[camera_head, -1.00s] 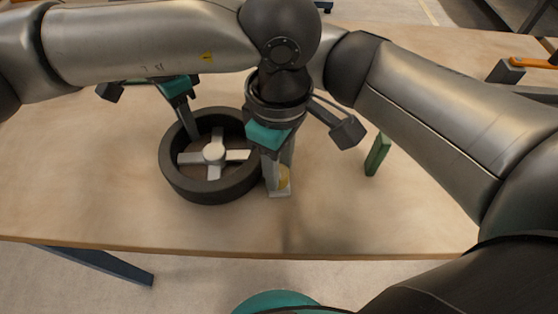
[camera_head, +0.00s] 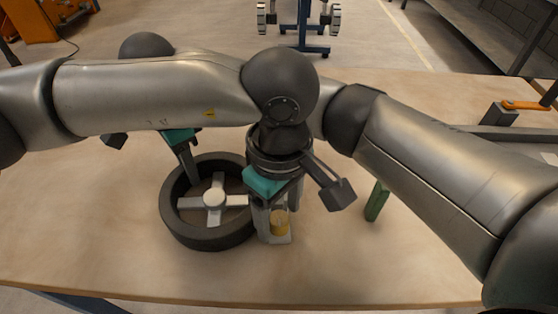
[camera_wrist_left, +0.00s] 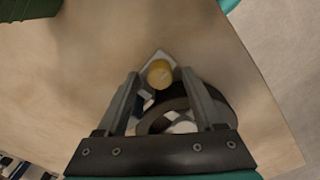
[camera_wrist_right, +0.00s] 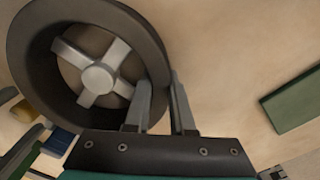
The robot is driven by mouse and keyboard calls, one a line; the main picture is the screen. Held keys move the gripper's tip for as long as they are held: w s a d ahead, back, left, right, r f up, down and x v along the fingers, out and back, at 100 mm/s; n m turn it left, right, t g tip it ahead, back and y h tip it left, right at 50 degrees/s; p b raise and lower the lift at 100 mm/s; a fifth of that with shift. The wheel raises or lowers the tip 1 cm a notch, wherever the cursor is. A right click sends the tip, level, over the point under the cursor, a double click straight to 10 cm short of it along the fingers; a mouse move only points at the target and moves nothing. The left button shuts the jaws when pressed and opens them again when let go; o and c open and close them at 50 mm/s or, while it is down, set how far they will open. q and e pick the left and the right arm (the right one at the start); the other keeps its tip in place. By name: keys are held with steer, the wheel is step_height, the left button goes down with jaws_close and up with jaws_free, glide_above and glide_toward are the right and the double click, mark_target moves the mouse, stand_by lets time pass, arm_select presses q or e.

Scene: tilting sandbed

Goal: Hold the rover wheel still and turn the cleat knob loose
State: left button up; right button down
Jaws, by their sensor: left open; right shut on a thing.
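The dark rover wheel (camera_head: 176,222) with pale spokes lies flat on the table; it fills the upper left of the right wrist view (camera_wrist_right: 152,45). My right gripper (camera_head: 190,178) is shut on the wheel's rim, one finger each side, as the right wrist view (camera_wrist_right: 158,100) shows. The yellow cleat knob (camera_head: 279,223) stands on a small pale base (camera_head: 283,240) beside the wheel. My left gripper (camera_head: 272,208) is open, pointing down at the knob. In the left wrist view the knob (camera_wrist_left: 160,73) appears between and beyond the open fingertips; contact is not clear.
A green block (camera_head: 376,202) stands on the table to the right. An orange-handled tool (camera_head: 525,105) lies on grey parts at the far right. The table's front edge (camera_head: 250,298) is near the knob. The table between block and front edge is clear.

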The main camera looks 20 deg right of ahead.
mark_target(279, 218)
arm_select(q)
steer(key=m, duration=0.6)
steer(key=shift+m, duration=0.4)
step_height(279, 218, up, 12)
steer(key=shift+m, duration=0.4)
arm_select(e)
steer(key=c, duration=0.7)
jaws_free()
